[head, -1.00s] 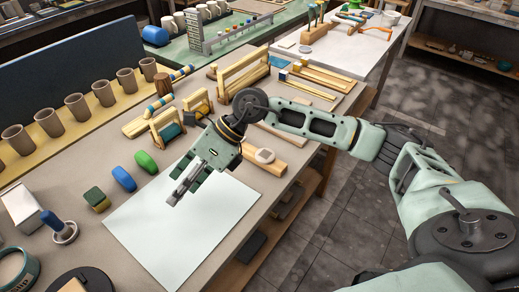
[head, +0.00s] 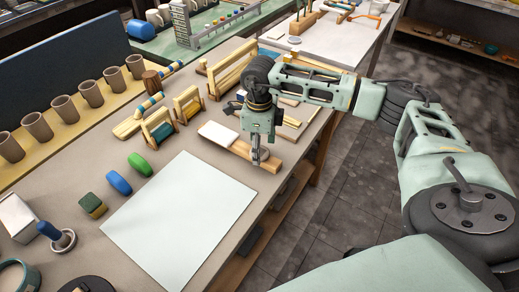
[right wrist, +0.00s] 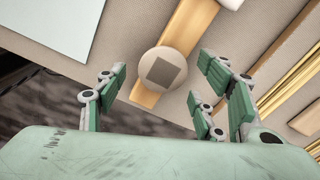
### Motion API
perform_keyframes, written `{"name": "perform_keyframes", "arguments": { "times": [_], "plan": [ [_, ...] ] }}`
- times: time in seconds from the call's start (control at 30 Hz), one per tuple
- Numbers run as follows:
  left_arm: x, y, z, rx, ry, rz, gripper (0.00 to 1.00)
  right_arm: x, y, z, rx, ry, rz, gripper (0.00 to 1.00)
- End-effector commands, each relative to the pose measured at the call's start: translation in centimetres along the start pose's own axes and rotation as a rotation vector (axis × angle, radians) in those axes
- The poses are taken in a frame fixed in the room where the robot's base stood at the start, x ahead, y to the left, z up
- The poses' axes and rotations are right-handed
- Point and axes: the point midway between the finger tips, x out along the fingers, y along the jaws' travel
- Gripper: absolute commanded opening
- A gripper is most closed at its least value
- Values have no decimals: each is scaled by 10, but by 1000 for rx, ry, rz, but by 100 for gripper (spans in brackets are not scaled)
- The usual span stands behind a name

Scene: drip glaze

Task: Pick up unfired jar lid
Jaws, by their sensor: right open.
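The jar lid is a small pale beige disc with a square grey knob or patch on top; the right wrist view shows it (right wrist: 148,88) lying on a wooden board (right wrist: 192,28). In the head view the board (head: 268,163) lies near the table's right edge, and my gripper mostly hides the lid. My right gripper (head: 258,157) points down over the lid. In the right wrist view its fingers (right wrist: 160,92) are spread, with the lid showing between them. I cannot tell how far above it the tips are. My left gripper is not in view.
A white sheet (head: 180,215) covers the table in front. A white block (head: 218,133) lies by the board's far end. Wooden frames (head: 187,104) stand behind. Green (head: 139,164) and blue (head: 119,183) pieces lie to the left, and a row of cups (head: 90,94) stands farther left.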

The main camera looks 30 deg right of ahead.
Motion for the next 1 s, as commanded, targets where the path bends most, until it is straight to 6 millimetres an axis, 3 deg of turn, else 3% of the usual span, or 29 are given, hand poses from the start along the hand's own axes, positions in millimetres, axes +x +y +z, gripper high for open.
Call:
{"name": "perform_keyframes", "arguments": {
  "times": [0.33,0.87,1.0],
  "plan": [
    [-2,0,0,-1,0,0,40,11,0,0,-1,-2,1,63],
    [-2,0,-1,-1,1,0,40,10,0,1,-1,-2,1,16],
    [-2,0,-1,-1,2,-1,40,10,0,1,-1,-3,0,16]
  ]
}}
